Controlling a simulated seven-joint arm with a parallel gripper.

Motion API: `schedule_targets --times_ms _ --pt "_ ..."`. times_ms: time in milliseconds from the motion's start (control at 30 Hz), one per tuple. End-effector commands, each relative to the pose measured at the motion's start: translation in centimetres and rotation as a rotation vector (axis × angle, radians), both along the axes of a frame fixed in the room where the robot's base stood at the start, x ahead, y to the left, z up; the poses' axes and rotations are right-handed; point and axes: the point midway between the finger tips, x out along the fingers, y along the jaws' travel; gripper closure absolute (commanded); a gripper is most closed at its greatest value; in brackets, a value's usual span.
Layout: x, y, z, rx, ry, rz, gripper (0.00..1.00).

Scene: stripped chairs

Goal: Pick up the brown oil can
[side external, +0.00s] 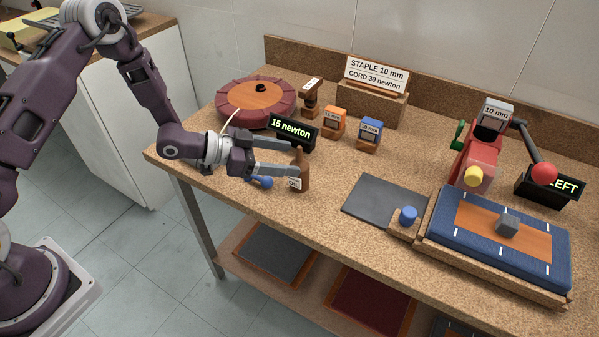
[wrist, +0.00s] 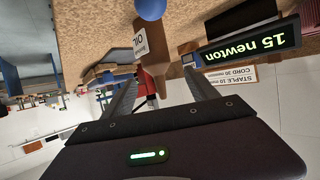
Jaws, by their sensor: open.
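The brown oil can (side external: 304,178) stands upright near the front left of the workbench, with a small white label on its side and a narrow spout on top. In the wrist view the oil can (wrist: 153,60) shows its "OIL" label, and its spout points toward my palm. My gripper (side external: 299,156) is open, reaching in level from the left. In the wrist view the fingertips of my gripper (wrist: 160,73) lie on either side of the can's upper part, with gaps visible. The near finger overlaps part of the can in the side view.
A blue-knobbed tool (side external: 263,182) lies just left of the can, below my gripper. The "15 newton" display (side external: 291,132) stands close behind the fingers. A red round turntable (side external: 257,102) is at the back left.

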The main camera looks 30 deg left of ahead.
Motion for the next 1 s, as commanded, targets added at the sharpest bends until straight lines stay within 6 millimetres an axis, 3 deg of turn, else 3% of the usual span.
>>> schedule_targets --times_ms 33,133,500,767,1000 --pt "0.0 0.0 -1.6 0.000 0.003 -0.001 0.32" --pt "0.2 -0.3 -3.1 0.001 -0.001 -0.002 0.32" --pt "4.0 -4.3 -5.5 0.001 -0.003 -0.003 0.32" --pt "4.5 -4.8 -5.7 0.000 -0.002 -0.002 0.32" --pt "4.5 -4.8 -5.7 0.000 -0.002 -0.002 0.76"
